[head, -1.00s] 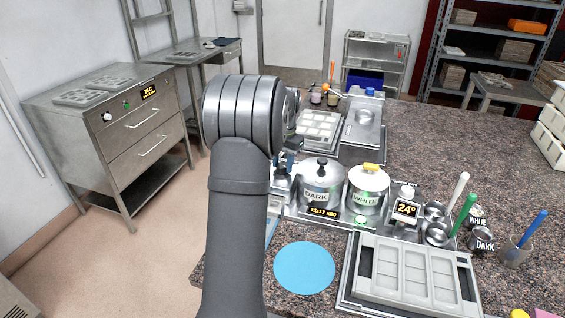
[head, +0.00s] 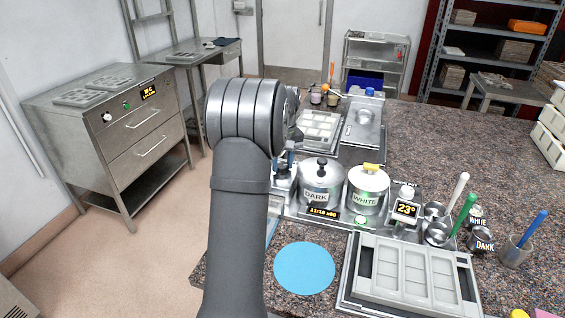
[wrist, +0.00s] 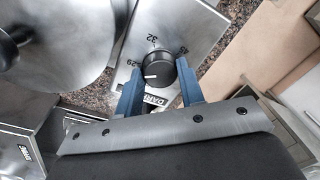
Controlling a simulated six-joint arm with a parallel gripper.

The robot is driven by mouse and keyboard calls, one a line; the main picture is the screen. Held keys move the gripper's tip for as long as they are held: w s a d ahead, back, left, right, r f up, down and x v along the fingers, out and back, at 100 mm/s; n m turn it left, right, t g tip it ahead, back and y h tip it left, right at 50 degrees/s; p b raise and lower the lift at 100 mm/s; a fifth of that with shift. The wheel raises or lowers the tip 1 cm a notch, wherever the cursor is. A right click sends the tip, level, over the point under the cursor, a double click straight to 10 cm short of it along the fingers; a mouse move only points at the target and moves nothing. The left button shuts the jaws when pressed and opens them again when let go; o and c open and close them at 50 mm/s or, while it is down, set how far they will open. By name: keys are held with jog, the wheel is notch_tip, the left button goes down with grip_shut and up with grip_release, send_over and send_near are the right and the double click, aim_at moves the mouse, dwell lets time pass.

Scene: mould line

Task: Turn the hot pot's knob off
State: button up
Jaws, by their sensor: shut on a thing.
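In the wrist view the black round knob (wrist: 158,66) sits on a steel panel with numbers around it. Its white pointer line faces left, near the number that looks like 29. The blue fingers of my gripper (wrist: 160,80) are shut on the knob, one on each side. A plate reading DARK lies partly hidden below the knob. In the head view my arm hides the knob, and a bit of blue finger shows left of the DARK pot. The DARK pot (head: 318,182) and the WHITE pot (head: 366,192) both have their lids on.
A temperature display (head: 406,208) stands right of the pots, reading 23°. A blue round mat (head: 304,268) and a grey mould (head: 412,275) lie in front. Cups with spatulas stand at the right.

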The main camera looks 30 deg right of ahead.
jog(key=n, duration=0.6)
jog(key=shift+n, duration=0.3)
jog(key=n, duration=0.5)
jog(key=shift+g, duration=0.3)
jog(key=shift+n, duration=0.3)
jog(key=o, duration=1)
jog(key=shift+r, duration=0.1)
notch_tip(320, 180, up, 17)
jog(key=shift+w+d, duration=0.2)
jog(key=shift+w, duration=0.25)
jog(key=f, duration=1.7)
jog(key=shift+s+a+f, duration=0.15)
jog(key=shift+s+a, duration=0.1)
jog(key=shift+s, duration=0.15)
